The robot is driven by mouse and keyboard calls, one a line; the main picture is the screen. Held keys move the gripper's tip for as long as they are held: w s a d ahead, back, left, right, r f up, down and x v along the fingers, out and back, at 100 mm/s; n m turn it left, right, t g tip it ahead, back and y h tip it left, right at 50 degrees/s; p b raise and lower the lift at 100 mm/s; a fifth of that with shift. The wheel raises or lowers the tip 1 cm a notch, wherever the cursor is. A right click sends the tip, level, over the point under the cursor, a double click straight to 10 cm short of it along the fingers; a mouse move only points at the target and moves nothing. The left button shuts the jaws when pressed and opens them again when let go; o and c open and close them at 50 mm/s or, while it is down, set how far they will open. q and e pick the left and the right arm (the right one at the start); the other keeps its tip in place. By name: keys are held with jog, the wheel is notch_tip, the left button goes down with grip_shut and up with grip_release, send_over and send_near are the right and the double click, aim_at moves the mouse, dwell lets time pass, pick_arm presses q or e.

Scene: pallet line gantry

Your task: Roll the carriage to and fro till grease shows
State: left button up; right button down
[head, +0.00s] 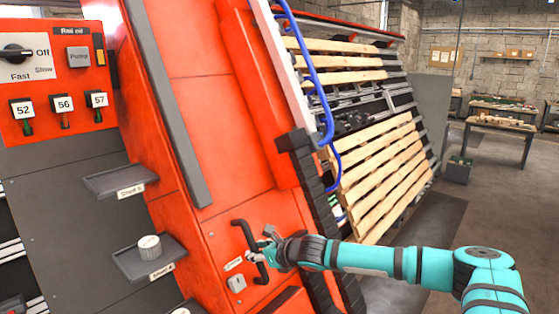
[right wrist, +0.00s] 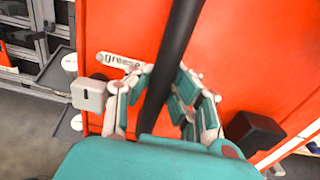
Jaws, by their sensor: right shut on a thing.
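The tall orange carriage (head: 215,110) leans in the middle of the head view, and its orange panel (right wrist: 240,60) fills much of the right wrist view. A black bar handle (head: 240,229) stands out from its lower front. My right gripper (head: 268,250) is shut on this handle, and the handle (right wrist: 175,50) runs between its fingers in the right wrist view. A small white label (right wrist: 118,60) beside the handle reads "grease". A pale grey block (head: 237,283) sits below it, and the block also shows in the right wrist view (right wrist: 88,95). My left gripper is out of view.
A control panel (head: 45,85) with a Fast/Slow knob, a pump button and numbered levers is at left. Two small shelves (head: 120,181) jut out below it, the lower bearing a white round piece (head: 149,247). Wooden pallet slats (head: 380,175) lean behind the carriage. Floor is open at right.

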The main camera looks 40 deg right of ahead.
aim_at(225, 266)
jog(key=shift+s+a+f, duration=0.15)
jog(key=shift+a+f, duration=0.05)
jog(key=shift+a, duration=0.3)
jog(key=shift+s+a+f, duration=0.15)
jog(key=shift+a+f, duration=0.05)
jog(key=shift+a, duration=0.25)
jog(key=shift+s+a, duration=0.2)
jog(key=shift+a, duration=1.1)
jog(key=shift+s+a, duration=0.15)
jog(key=shift+a, duration=1.25)
jog(key=shift+a+r, duration=0.15)
jog(key=shift+r, duration=0.05)
jog(key=shift+d+r, duration=0.2)
jog(key=shift+d, duration=0.05)
